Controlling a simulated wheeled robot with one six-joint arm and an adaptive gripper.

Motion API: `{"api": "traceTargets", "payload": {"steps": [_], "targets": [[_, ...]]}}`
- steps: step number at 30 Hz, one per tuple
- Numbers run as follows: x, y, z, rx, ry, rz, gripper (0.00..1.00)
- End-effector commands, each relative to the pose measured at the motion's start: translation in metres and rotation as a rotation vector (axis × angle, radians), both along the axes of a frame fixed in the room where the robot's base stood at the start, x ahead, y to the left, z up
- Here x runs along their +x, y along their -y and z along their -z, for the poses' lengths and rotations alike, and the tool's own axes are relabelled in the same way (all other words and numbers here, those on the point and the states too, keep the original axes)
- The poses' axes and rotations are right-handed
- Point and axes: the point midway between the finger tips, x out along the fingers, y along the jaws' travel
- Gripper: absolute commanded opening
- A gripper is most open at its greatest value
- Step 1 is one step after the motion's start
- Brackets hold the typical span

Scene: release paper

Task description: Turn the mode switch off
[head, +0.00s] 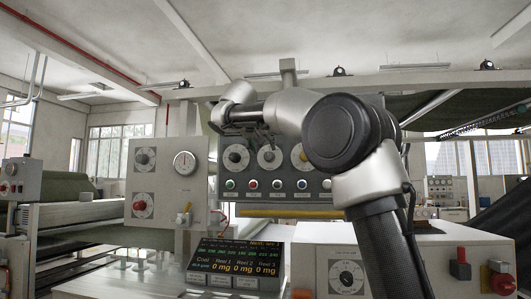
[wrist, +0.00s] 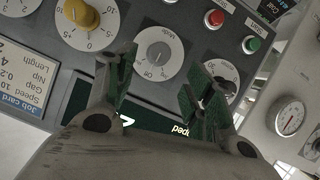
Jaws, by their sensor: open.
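The mode switch is a grey knob on a white dial marked "Mode" (wrist: 159,54), just ahead of my gripper in the wrist view. It is the middle dial on the grey panel (head: 268,157) in the head view, partly behind my gripper. I cannot read its pointer setting surely. My gripper (wrist: 162,88) is open and empty, its two green-padded fingers spread on either side below the knob in the picture. The gap between the fingertips and the knob is hard to judge. In the head view my gripper (head: 262,138) is small and dark against the panel.
A yellow knob (wrist: 82,16) and a black knob (wrist: 221,78) flank the mode dial; the right finger partly overlaps the black one's dial. Red (wrist: 214,19) and green (wrist: 252,44) buttons sit beyond. A round gauge (wrist: 290,117) is at right. A reel display (head: 238,261) stands below the panel.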

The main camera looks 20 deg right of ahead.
Motion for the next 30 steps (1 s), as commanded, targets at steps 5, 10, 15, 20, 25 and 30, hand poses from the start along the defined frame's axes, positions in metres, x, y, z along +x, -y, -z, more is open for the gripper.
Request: {"api": "traceTargets", "payload": {"steps": [5, 10, 15, 20, 25, 30], "targets": [[-0.017, -0.013, -0.009, 0.001, 0.001, -0.001, 0.53], [-0.022, -0.016, -0.011, 0.001, 0.001, 0.000, 0.53], [-0.022, -0.016, -0.011, 0.001, 0.001, 0.000, 0.53], [-0.021, -0.016, -0.011, 0.001, 0.001, 0.000, 0.53], [-0.021, -0.016, -0.011, -0.024, -0.017, -0.013, 0.53], [-0.011, -0.031, 0.053, -0.103, -0.234, -0.155, 0.53]]}}
